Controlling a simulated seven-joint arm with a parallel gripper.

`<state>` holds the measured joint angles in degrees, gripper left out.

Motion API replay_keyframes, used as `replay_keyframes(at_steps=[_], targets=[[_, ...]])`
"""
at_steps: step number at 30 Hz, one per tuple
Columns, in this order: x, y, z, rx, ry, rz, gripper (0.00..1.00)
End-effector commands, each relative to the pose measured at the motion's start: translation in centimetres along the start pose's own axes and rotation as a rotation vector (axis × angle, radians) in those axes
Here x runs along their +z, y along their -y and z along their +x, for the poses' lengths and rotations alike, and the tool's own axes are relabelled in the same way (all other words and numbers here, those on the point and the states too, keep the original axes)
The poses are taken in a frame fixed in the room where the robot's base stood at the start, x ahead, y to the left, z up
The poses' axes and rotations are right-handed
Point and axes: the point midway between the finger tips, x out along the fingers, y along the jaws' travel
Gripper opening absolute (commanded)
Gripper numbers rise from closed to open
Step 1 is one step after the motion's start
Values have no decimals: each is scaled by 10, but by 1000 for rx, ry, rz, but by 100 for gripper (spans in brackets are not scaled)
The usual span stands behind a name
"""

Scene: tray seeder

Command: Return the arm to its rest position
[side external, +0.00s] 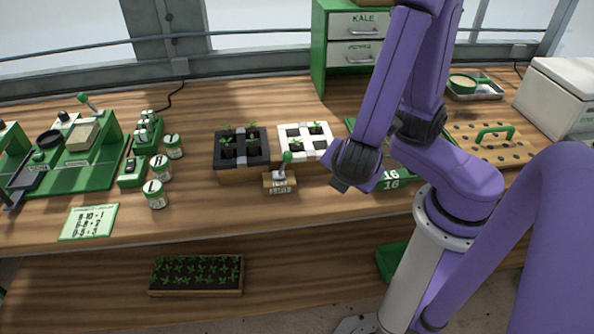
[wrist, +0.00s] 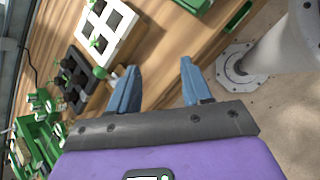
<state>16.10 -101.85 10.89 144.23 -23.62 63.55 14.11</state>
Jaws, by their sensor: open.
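My purple arm stands at the right in the side external view, folded over the wooden bench. The end of my arm hangs over the front of the bench, right of the small lever stand, and its fingers cannot be made out there. In the wrist view my gripper (wrist: 158,88) has its two blue fingers spread apart with nothing between them. Below the fingers are the bench's front edge and the floor. My gripper touches nothing that I can see.
A black tray (side external: 216,160) and a white tray (side external: 329,143) with seedlings sit mid-bench. A green-knobbed lever stand (side external: 281,183) is in front. Lidded jars (side external: 155,194) and a green machine (side external: 70,175) are left. A green drawer cabinet (side external: 319,48) stands behind. A seedling flat (side external: 195,292) lies below.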

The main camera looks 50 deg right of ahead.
Motion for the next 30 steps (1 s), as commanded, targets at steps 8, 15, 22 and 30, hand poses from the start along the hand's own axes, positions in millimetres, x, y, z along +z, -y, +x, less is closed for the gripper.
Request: replay_keyframes(at_steps=[8,15,22,30], targets=[[27,21,-17,-330,-312,264,49],[41,26,-40,-463,-523,421,49],[44,26,-46,-487,-575,456,49],[44,26,-46,-487,-572,455,49]])
